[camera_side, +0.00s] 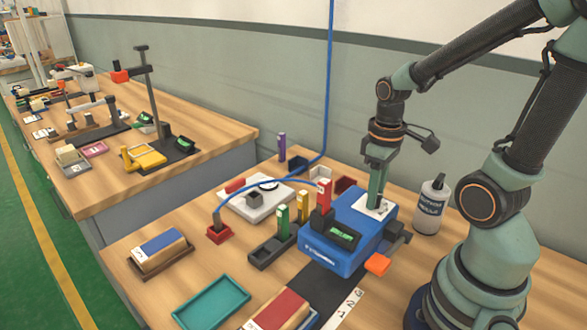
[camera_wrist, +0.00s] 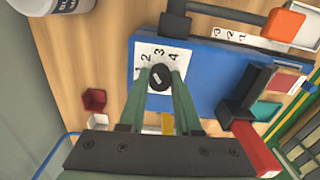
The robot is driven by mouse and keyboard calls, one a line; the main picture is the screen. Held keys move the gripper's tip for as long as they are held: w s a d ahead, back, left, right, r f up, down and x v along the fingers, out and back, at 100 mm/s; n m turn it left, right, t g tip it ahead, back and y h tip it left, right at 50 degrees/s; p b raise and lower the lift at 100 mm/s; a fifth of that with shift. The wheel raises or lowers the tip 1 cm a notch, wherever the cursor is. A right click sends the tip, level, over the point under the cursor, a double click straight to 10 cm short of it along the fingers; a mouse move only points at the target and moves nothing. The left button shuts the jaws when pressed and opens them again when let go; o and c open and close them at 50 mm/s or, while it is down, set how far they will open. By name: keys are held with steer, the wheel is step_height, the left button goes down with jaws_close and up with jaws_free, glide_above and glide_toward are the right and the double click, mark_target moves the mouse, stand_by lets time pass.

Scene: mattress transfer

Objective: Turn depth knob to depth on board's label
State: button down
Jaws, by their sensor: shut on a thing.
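The depth knob (camera_wrist: 160,77) is a small black round knob with a light mark. It sits on a white dial plate (camera_wrist: 150,55) numbered 1 to 4 on top of the blue machine (camera_wrist: 215,65). The blue machine also shows in the side view (camera_side: 338,257). My gripper (camera_wrist: 160,82) points down with its two green fingers shut on the knob, one on each side. In the side view my gripper (camera_side: 376,203) hides the knob. I cannot tell which number the mark points at. A board with a red top (camera_side: 280,310) and a board with a blue top (camera_side: 160,244) lie on the table; their label writing is too small to read.
A teal tray (camera_side: 211,302) lies at the front. A bottle (camera_side: 431,204) stands right of the machine. A blue hose hangs behind.

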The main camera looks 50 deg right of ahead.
steer(key=m, duration=0.5)
stand_by(0.5)
steer(key=shift+r, duration=0.1)
steer(key=c, duration=0.6)
jaws_free()
step_height(320, 180, up, 12)
steer(key=w+a+n+t, duration=0.4)
steer(key=w+a+t, duration=0.1)
steer(key=a, duration=0.3)
steer(key=shift+w+a+f+t, duration=0.15)
steer(key=shift+a+f+t, duration=0.1)
steer(key=shift+f+t, duration=0.05)
